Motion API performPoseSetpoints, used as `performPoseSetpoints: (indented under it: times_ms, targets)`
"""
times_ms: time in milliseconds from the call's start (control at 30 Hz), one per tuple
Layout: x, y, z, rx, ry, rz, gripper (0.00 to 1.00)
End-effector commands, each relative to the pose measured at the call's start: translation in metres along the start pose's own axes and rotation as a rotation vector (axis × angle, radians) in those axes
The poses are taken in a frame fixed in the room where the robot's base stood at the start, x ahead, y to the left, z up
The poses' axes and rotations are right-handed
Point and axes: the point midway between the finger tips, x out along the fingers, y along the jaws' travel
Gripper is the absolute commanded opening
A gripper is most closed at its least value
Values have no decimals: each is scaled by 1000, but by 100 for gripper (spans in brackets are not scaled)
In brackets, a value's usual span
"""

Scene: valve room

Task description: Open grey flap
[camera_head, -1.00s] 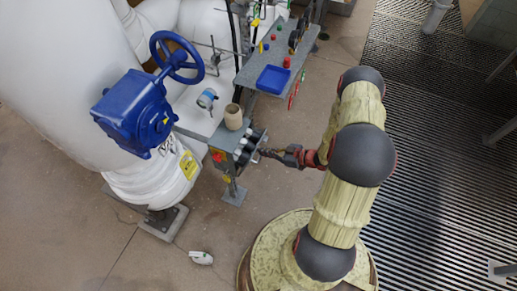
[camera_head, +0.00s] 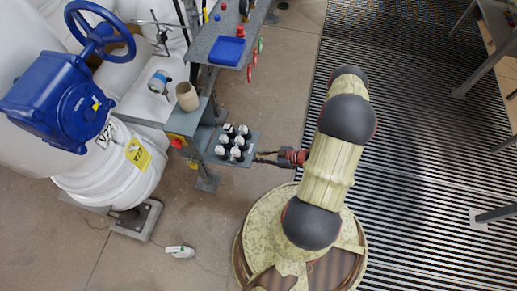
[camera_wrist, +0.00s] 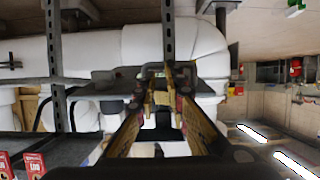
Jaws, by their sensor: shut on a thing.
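The grey flap (camera_head: 251,140) sticks out like a flat tray from the right side of a small grey cabinet below the bench. Several white-and-black bottles (camera_head: 234,148) stand on it. My gripper (camera_head: 262,157) is at its outer right edge and is shut on it. In the wrist view my gripper fingers (camera_wrist: 162,84) point ahead at a grey bar-like piece between their tips. The exact contact is small and dark in both views.
A blue valve wheel (camera_head: 92,27) and blue gearbox sit on white pipes at left. The floor below the flap is clear. A grated floor (camera_head: 410,180) lies at right.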

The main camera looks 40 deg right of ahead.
Motion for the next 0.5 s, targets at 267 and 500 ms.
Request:
performPoseSetpoints:
  times_ms: [267,500]
  targets:
    - [16,-2,40,-3,4,5,0]
    - [23,-3,54,-2,4,5,0]
